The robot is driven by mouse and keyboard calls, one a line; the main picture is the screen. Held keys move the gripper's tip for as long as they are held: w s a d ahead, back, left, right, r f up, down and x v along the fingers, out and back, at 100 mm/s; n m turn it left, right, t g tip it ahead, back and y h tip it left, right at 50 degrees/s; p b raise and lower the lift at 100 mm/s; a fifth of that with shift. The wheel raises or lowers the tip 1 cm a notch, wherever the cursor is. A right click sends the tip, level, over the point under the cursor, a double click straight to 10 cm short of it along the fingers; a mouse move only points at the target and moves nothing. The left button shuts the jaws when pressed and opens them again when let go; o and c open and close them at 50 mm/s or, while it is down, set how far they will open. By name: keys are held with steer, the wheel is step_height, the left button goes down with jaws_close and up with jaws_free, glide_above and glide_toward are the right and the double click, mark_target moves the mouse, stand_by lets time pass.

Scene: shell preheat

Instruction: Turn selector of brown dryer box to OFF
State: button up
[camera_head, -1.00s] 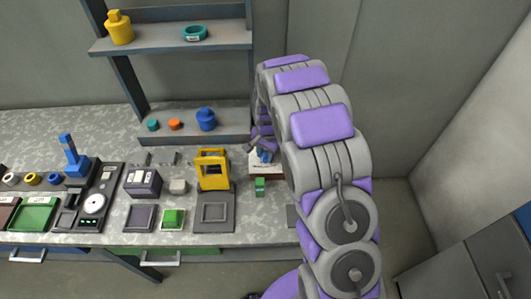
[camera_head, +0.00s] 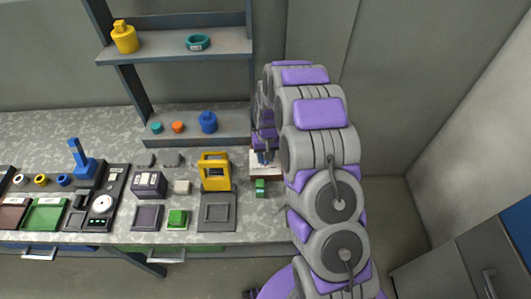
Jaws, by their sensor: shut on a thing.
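A small box with a brown side and a whitish top (camera_head: 256,169) stands at the right end of the bench, mostly hidden behind my arm. It appears to be the brown dryer box. My gripper (camera_head: 264,157) points down at its top and is shut on a small part there, apparently the blue selector. The fingertips and the selector's marks are too small and too covered to read, so its setting cannot be told.
A green block (camera_head: 260,187) stands just in front of the box. A yellow frame on a dark base (camera_head: 217,210) stands to its left. The shelf unit (camera_head: 180,52) rises behind, holding a yellow bottle (camera_head: 124,38) and a teal ring (camera_head: 198,42).

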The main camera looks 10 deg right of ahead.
steer(key=n, duration=0.2)
steer(key=n+p, duration=0.1)
steer(key=n, duration=0.1)
steer(key=shift+w+r+n, duration=0.15)
steer(key=shift+w+n, duration=0.05)
steer(key=shift+n, duration=0.1)
steer(key=shift+n+p, duration=0.45)
steer(key=shift+n, duration=1.85)
steer(key=o, duration=1)
steer(key=shift+a, duration=0.1)
steer(key=shift+o, duration=0.2)
step_height(320, 180, up, 17)
steer(key=p, duration=0.2)
steer(key=shift+w+d, duration=0.3)
steer(key=shift+w, duration=0.05)
